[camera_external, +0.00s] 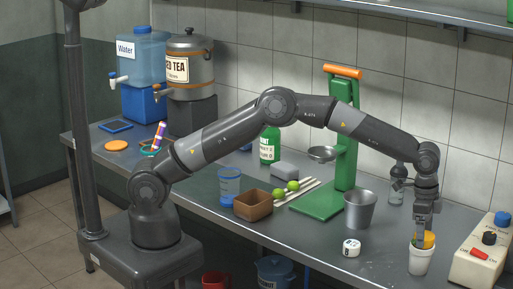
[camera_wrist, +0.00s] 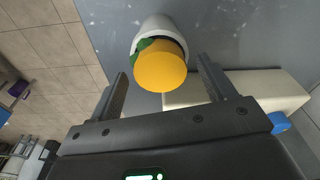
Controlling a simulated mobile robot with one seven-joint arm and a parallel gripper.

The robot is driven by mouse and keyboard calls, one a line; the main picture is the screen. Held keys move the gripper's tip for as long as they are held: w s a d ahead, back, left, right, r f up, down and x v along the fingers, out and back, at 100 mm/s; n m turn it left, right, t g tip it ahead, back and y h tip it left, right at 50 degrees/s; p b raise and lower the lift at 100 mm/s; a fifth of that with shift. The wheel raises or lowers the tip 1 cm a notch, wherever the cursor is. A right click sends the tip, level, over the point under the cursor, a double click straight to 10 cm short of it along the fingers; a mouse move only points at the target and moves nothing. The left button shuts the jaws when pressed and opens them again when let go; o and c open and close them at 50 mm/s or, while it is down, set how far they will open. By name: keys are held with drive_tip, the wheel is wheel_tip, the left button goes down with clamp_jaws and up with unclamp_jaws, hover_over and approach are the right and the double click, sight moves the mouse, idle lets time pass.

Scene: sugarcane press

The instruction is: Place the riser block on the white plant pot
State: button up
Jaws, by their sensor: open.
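A yellow-orange round block (camera_wrist: 161,68), apparently the riser block, sits at the mouth of the white plant pot (camera_wrist: 157,26), with green leaves showing beside it. In the external view the block (camera_external: 429,240) shows partly behind my fingers, on top of the pot (camera_external: 419,262) near the counter's front edge. My gripper (camera_external: 423,234) points down over the pot. In the wrist view its open fingers (camera_wrist: 163,72) stand on either side of the block, with gaps visible. Whether the block rests fully on the rim is hard to tell.
A white box with buttons (camera_external: 481,250) stands close right of the pot. A metal cup (camera_external: 360,210) and a small white block (camera_external: 351,247) are to its left.

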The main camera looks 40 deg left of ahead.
wheel_tip(320, 180, up, 12)
drive_tip(key=a, duration=0.1)
drive_tip(key=shift+a, duration=0.25)
drive_tip(key=w+a+r+n+t, duration=0.15)
drive_tip(key=a+r, duration=0.35)
drive_tip(key=a, duration=0.7)
drive_tip(key=w+a+r+n+t, duration=0.1)
drive_tip(key=w+a+r+n, duration=0.2)
drive_tip(key=a, duration=0.8)
drive_tip(key=w+a+r+n+t, duration=0.15)
drive_tip(key=a+r, duration=0.45)
drive_tip(key=a, duration=0.6)
drive_tip(key=s+a+n, duration=0.3)
drive_tip(key=s+a, duration=0.1)
drive_tip(key=a, duration=0.8)
drive_tip(key=s+a+f+n, duration=0.3)
drive_tip(key=s+a, duration=0.5)
drive_tip(key=a, duration=0.1)
drive_tip(key=s+a+f+n+t+y, duration=0.1)
drive_tip(key=s+a+f+n, duration=0.2)
drive_tip(key=s+a, duration=0.5)
drive_tip(key=shift+a+f+n, duration=0.3)
drive_tip(key=shift+a+f, duration=0.15)
drive_tip(key=shift+f, duration=0.25)
